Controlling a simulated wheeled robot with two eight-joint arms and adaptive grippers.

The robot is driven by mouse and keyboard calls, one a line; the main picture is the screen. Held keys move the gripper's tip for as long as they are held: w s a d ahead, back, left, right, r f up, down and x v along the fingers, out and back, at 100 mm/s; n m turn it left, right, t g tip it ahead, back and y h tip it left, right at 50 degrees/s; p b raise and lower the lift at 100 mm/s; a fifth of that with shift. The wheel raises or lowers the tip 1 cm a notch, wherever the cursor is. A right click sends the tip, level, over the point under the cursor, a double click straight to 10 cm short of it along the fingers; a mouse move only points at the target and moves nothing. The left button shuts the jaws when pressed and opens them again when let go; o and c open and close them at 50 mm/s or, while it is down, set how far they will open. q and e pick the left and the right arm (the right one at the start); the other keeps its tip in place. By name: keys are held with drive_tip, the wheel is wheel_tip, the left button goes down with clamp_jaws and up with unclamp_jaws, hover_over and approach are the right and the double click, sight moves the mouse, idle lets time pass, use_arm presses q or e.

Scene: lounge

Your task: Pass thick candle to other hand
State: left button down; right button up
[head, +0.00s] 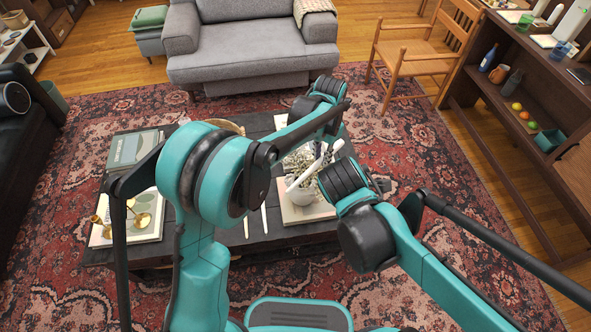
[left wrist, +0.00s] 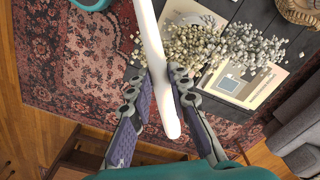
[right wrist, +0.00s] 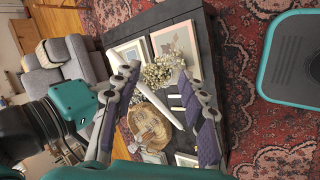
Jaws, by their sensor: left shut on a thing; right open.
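The thick candle is a long, smooth white stick (left wrist: 163,100). My left gripper (left wrist: 158,73) is shut on it, with a finger on either side and the candle sticking out both ways. In the head view the candle (head: 303,173) shows slanted above the table, near the flower pot; the left fingers are hard to make out there. My right gripper (right wrist: 160,76) is open, its fingers wide apart. In the right wrist view the candle (right wrist: 153,97) runs slantwise through the space seen between the right fingers; I cannot tell its exact distance from them.
A dark low table (head: 258,222) lies below, on a patterned red rug (head: 95,115). A grey armchair (head: 250,45) stands behind.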

sight(312, 167)
drive_tip(key=w+a+n, duration=0.1)
drive_tip(key=a+n, duration=0.3)
drive_tip(key=w+a+f+n+t+h, duration=0.1)
drive_tip(key=a+n, duration=0.3)
drive_tip(key=a, duration=0.1)
drive_tip(key=w+a+n+t, duration=0.1)
drive_tip(key=a+n, duration=0.3)
drive_tip(key=shift+a+f, duration=0.2)
drive_tip(key=shift+a, duration=0.05)
drive_tip(key=shift+n+h, duration=0.4)
drive_tip(key=shift+h, duration=0.4)
drive_tip(key=x, duration=0.7)
drive_tip(key=d+x, duration=0.1)
drive_tip(key=x, duration=0.3)
drive_tip(key=shift+d+f, duration=0.2)
drive_tip(key=shift+d, duration=0.05)
drive_tip(key=shift+c, duration=0.4)
clamp_jaws()
use_arm(q)
drive_tip(key=c, duration=1.3)
unclamp_jaws()
drive_tip(key=shift+c, duration=0.2)
